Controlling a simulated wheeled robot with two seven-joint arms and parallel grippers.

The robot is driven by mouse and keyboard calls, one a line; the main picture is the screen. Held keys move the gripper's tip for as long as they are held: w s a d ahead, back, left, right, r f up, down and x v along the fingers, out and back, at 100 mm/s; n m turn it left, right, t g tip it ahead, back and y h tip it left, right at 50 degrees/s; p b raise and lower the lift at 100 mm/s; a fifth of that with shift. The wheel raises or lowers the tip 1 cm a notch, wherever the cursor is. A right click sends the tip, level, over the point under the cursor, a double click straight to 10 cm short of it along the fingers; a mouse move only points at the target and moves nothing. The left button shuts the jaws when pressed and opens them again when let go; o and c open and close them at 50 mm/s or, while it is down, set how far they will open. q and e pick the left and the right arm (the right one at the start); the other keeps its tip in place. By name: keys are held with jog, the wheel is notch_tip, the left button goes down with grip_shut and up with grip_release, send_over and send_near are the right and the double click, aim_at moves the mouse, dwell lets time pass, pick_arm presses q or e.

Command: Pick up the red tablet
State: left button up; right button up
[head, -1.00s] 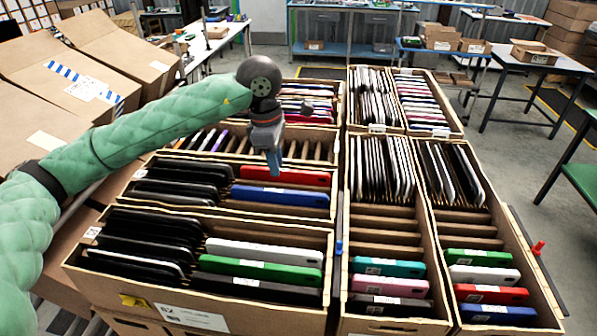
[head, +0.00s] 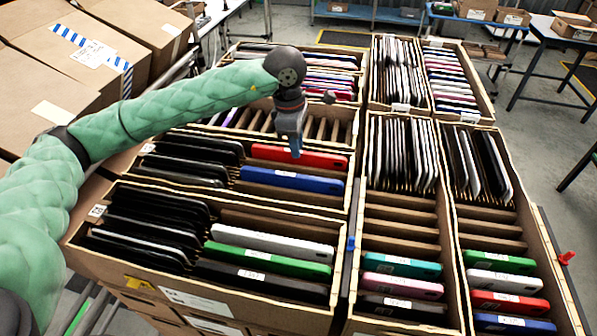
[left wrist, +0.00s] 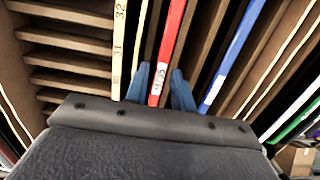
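The red tablet (head: 325,160) stands on edge in a slot of the middle-left carton (head: 352,185), just behind a blue tablet (head: 290,180). My left gripper (head: 295,152) points down at the red tablet from above. In the left wrist view the red tablet (left wrist: 172,40) runs between the two blue fingers of my left gripper (left wrist: 160,72). The fingers are open, one on each side of it, with a visible gap. How deep the fingertips reach is hard to tell. My right gripper is not in view.
Black tablets (head: 190,155) fill the carton's left side. The near-left carton (head: 345,285) holds white, green and black ones. Cartons to the right hold more tablets, including another red one (head: 510,303). Wooden dividers and carton walls stand close around the gripper. Large boxes (head: 50,55) lie at left.

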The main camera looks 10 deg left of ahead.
pick_arm(q)
jog(key=shift+d+f, duration=0.1)
jog(key=shift+f, duration=0.8)
grip_shut()
jog(key=shift+r, duration=0.15)
